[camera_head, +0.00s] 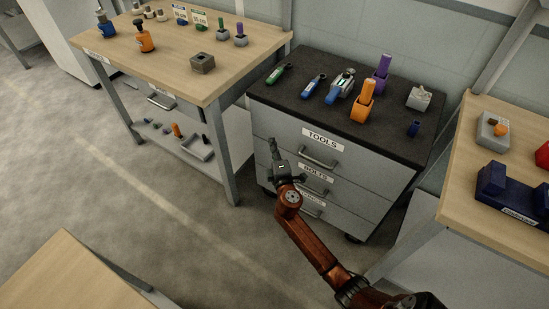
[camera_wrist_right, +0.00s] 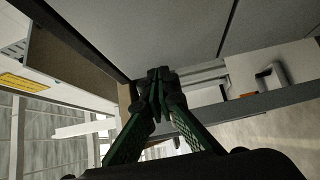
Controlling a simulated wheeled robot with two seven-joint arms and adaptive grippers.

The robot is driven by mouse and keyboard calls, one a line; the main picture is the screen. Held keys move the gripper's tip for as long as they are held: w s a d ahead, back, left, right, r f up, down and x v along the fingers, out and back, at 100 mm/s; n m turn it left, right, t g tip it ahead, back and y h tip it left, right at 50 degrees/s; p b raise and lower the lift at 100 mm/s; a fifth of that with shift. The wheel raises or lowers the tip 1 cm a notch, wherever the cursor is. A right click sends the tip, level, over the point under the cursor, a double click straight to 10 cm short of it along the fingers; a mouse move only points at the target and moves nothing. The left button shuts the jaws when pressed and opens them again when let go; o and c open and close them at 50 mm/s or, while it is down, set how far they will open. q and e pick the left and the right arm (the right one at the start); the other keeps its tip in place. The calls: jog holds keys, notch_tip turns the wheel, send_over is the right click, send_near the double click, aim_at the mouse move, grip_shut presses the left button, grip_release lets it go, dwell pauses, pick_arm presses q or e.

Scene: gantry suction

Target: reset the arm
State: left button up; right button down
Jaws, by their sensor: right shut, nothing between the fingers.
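My right arm (camera_head: 316,250) comes in from the lower right in the head view. Its gripper (camera_head: 273,145) points up and away in front of the grey tool cabinet's drawers, a little left of their handles. In the right wrist view the two fingers of the right gripper (camera_wrist_right: 158,90) meet at the tips, shut with nothing between them. My left gripper shows in neither view.
The tool cabinet (camera_head: 285,127) has a dark top bearing several tools and holders. A wooden workbench (camera_head: 150,70) stands at the left, another (camera_head: 460,200) at the right with a blue block (camera_head: 510,197). A table corner (camera_head: 70,275) shows at lower left. The floor between is clear.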

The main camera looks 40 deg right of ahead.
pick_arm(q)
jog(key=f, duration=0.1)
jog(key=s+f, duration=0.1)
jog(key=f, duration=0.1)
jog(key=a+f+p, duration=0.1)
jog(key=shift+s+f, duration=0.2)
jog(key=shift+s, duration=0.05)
pick_arm(e)
jog(key=v, duration=0.6)
jog(key=shift+a, duration=0.4)
jog(key=shift+s, duration=0.1)
